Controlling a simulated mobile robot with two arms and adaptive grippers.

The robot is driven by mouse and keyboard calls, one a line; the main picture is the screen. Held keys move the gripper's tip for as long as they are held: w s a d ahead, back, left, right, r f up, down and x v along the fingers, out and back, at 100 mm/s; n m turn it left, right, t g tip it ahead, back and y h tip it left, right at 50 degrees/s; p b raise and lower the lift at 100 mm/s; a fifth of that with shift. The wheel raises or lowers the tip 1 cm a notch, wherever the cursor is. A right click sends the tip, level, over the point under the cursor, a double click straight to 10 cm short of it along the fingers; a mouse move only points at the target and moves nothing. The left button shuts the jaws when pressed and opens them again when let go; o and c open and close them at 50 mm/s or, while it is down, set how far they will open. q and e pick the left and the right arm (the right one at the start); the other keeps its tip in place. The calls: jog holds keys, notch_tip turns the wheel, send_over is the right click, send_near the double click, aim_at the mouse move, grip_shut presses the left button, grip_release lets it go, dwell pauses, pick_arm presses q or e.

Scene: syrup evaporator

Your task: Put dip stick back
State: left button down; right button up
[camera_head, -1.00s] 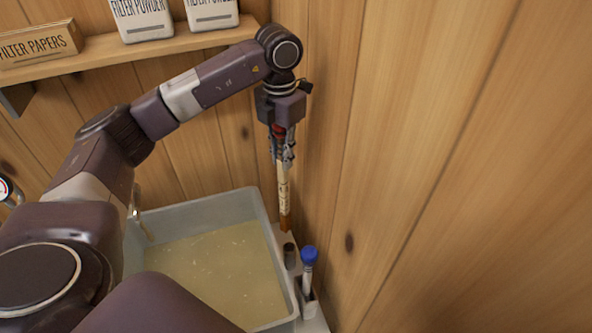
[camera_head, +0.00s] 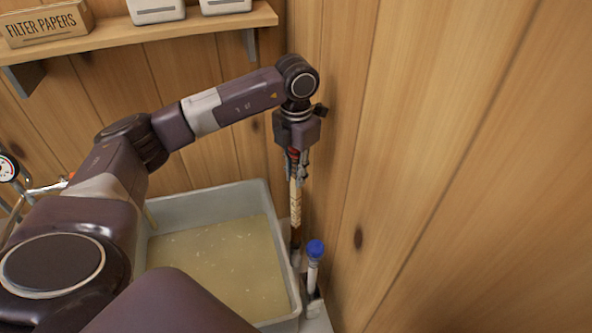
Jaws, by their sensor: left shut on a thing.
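The dip stick (camera_head: 295,207) is a pale, marked wooden stick with a dark brown lower part and a red part at its top. My left gripper (camera_head: 297,168) points down in the back right corner and is shut on its upper end. The stick hangs nearly upright beside the pan's right wall. Its lower end is down at the narrow ledge, where the dark round holder showed earlier. I cannot tell whether the tip is inside that holder or in front of it. My right gripper is not in view.
A grey pan (camera_head: 207,195) of cloudy yellowish liquid stands left of the stick. A blue-capped tube (camera_head: 314,262) stands upright in a holder on the ledge. The wooden wall is close on the right. A shelf (camera_head: 160,32) with a filter papers box (camera_head: 50,24) hangs above.

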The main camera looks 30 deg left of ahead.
aim_at(296, 210)
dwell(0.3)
pick_arm(q)
notch_tip(296, 210, down, 9)
jog(key=b, duration=0.6)
jog(key=shift+b, duration=0.3)
jog(key=shift+f, duration=0.1)
jog(key=shift+f+b, duration=2.1)
jog(key=shift+f, duration=0.7)
jog(key=c, duration=1.1)
grip_release()
jog(key=shift+c, duration=0.2)
jog(key=shift+r, duration=0.1)
